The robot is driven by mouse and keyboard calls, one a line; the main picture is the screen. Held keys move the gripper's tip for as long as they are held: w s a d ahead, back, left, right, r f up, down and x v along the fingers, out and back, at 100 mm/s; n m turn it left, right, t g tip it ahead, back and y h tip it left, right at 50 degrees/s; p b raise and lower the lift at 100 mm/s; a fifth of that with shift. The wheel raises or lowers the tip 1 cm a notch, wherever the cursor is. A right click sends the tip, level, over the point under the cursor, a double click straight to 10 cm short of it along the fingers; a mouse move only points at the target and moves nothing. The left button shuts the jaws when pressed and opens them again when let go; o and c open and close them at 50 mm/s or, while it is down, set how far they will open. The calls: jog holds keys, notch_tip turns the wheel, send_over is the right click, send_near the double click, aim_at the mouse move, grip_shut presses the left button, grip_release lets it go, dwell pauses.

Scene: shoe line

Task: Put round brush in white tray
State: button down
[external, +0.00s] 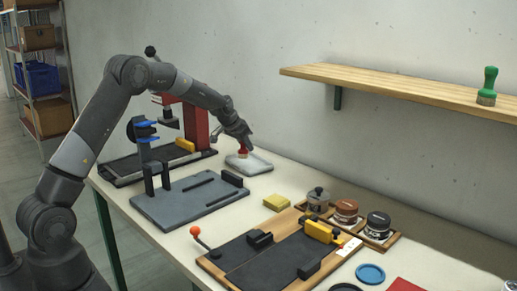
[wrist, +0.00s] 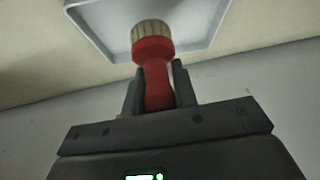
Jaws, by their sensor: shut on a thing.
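My gripper (external: 241,139) is shut on the handle of a red round brush (external: 243,149), with its fingers on both sides of it. In the wrist view, my gripper (wrist: 157,72) holds the red brush (wrist: 155,50), whose pale round bristle end points away from the fingers. The white tray (external: 261,164) lies on the table under the brush. It also shows in the wrist view (wrist: 85,22), with the bristle end over its inside. I cannot tell whether the bristles touch the tray floor.
A green brush (external: 487,88) stands on the wooden wall shelf (external: 400,88). A grey fixture plate (external: 190,203) and a red press (external: 196,122) stand left of the tray. A yellow sponge (external: 276,202) and several jars (external: 346,212) are nearer the front.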

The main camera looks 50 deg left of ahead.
aim_at(246, 154)
jog(key=shift+a+f, duration=0.1)
jog(key=shift+f, duration=1.95)
jog(key=c, duration=1.2)
grip_release()
jog(key=shift+f, duration=0.15)
jog(key=shift+o, duration=0.2)
